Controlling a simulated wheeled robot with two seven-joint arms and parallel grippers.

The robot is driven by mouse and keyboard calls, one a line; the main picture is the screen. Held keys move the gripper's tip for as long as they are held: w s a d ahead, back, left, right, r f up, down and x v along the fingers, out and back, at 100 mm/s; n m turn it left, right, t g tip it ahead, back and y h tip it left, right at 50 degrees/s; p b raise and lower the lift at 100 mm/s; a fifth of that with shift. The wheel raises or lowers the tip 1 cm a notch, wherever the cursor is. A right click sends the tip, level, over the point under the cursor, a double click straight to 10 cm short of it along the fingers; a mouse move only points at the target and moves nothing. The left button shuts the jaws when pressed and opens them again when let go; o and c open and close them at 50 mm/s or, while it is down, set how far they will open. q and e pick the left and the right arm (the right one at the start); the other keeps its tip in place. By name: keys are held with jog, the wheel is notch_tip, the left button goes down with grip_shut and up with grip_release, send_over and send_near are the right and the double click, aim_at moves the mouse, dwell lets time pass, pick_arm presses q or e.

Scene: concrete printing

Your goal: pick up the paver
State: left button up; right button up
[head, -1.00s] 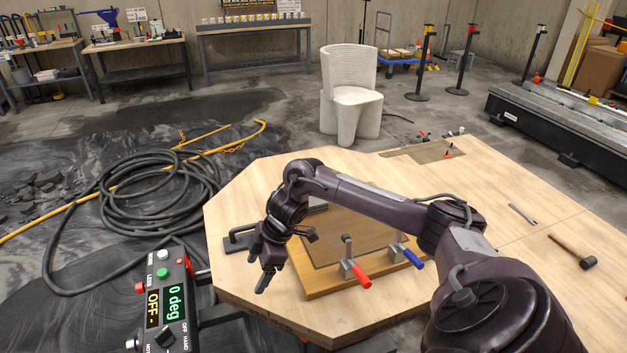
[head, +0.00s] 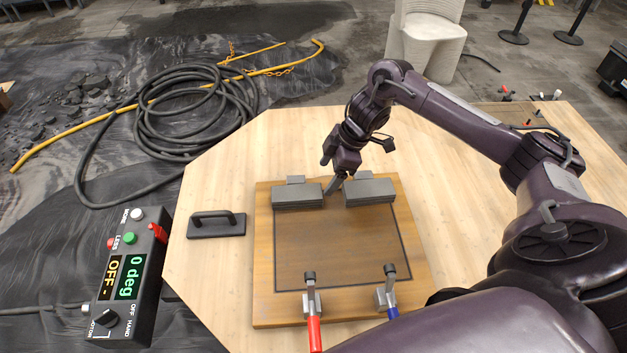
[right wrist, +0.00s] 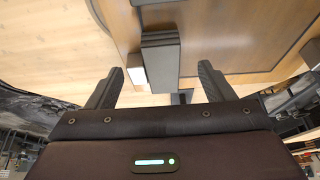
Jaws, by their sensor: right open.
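Two grey layered blocks, the paver-like things here, lie along the far edge of a wooden board. One is the left block (head: 298,197) and the other is the right block (head: 369,192). My right gripper (head: 330,173) is open and empty, pointing down near the gap between them. In the right wrist view, a grey block (right wrist: 161,60) lies ahead between the open fingers of this gripper (right wrist: 160,74), apart from them. I cannot tell which of the two it is. My left gripper is out of view.
The wooden board (head: 262,260) carries a red-handled clamp (head: 313,310) and a blue-handled clamp (head: 390,290) at its near edge. A black float (head: 216,224) lies left of it. A control box (head: 132,275) stands at the table's left. Bare tabletop lies right of the board.

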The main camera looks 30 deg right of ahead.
aim_at(314, 190)
jog(key=shift+a+f, duration=0.75)
jog(key=shift+a, duration=0.1)
jog(key=shift+p+x, duration=0.65)
jog(key=shift+x, duration=0.6)
jog(key=f, duration=0.1)
jog(key=w+f, duration=0.1)
jog(key=shift+a+f, duration=0.2)
jog(key=shift+f, duration=0.15)
jog(key=c, duration=1.3)
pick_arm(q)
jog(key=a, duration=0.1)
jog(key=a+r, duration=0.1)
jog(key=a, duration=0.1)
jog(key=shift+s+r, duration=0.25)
pick_arm(e)
jog(key=shift+c, duration=0.7)
jog(key=shift+r, duration=0.1)
